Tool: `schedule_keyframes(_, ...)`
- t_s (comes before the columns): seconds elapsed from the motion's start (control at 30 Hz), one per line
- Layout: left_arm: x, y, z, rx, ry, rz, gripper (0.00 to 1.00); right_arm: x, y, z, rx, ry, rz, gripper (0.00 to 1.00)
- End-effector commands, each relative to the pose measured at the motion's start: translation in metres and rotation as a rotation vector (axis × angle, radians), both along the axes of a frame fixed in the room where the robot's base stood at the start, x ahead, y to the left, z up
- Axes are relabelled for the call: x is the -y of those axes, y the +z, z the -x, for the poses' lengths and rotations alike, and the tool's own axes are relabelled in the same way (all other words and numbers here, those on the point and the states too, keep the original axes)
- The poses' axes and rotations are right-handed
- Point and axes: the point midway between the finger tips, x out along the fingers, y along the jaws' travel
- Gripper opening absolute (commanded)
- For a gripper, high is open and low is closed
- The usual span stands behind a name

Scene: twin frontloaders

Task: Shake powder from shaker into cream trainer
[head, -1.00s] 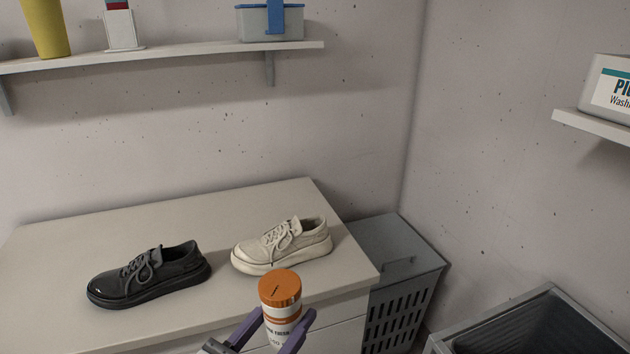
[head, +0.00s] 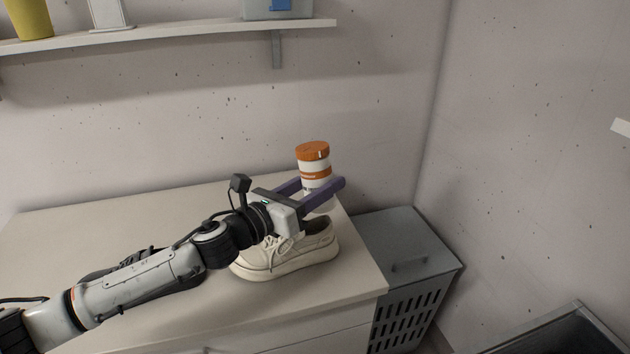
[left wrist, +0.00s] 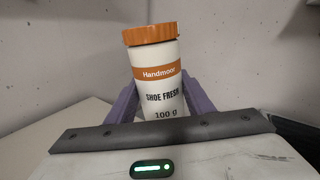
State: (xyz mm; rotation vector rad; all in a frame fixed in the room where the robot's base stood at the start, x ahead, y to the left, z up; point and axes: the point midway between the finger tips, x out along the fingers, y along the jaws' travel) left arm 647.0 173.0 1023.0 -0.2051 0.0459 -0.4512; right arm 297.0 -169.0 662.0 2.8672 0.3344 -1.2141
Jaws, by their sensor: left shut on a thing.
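My left gripper (head: 322,193) is shut on the white shaker (head: 313,168) with an orange lid. The shaker is close to upright, lid up, above the heel end of the cream trainer (head: 290,255) in the head view. In the left wrist view the shaker (left wrist: 158,75) stands between the two purple fingers, with "SHOE FRESH" on its label and a slight tilt. The cream trainer sits on the cabinet top, partly hidden by my left wrist. The dark trainer (head: 125,268) lies to its left, mostly hidden behind my left arm. My right gripper is out of view.
The pale cabinet top (head: 90,220) has bare room at the back left. A grey lidded hamper (head: 405,250) with slots stands against its right end. A wall shelf (head: 180,36) with containers runs above. A dark open bin (head: 560,335) is at lower right.

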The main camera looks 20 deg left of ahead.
Motion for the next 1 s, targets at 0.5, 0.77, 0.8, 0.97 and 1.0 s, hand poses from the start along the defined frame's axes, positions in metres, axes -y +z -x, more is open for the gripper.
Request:
schedule_keyframes(0.5, 0.048, -0.009, 0.024, -0.338, -0.004, 0.702, 0.23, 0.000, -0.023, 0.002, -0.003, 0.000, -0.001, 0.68)
schedule_keyframes(0.77, 0.058, -0.003, 0.029, -0.578, -0.004, 1.198, 0.23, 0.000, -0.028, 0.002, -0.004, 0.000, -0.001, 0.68)
schedule_keyframes(0.8, 0.058, -0.002, 0.029, -0.612, -0.003, 1.267, 0.23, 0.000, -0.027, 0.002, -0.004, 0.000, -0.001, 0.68)
schedule_keyframes(0.97, 0.055, 0.002, 0.028, -0.725, 0.000, 1.491, 0.23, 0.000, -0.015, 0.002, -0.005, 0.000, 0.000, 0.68)
schedule_keyframes(1.0, 0.053, 0.002, 0.026, -0.750, 0.001, 1.542, 0.23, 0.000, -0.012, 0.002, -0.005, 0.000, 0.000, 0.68)
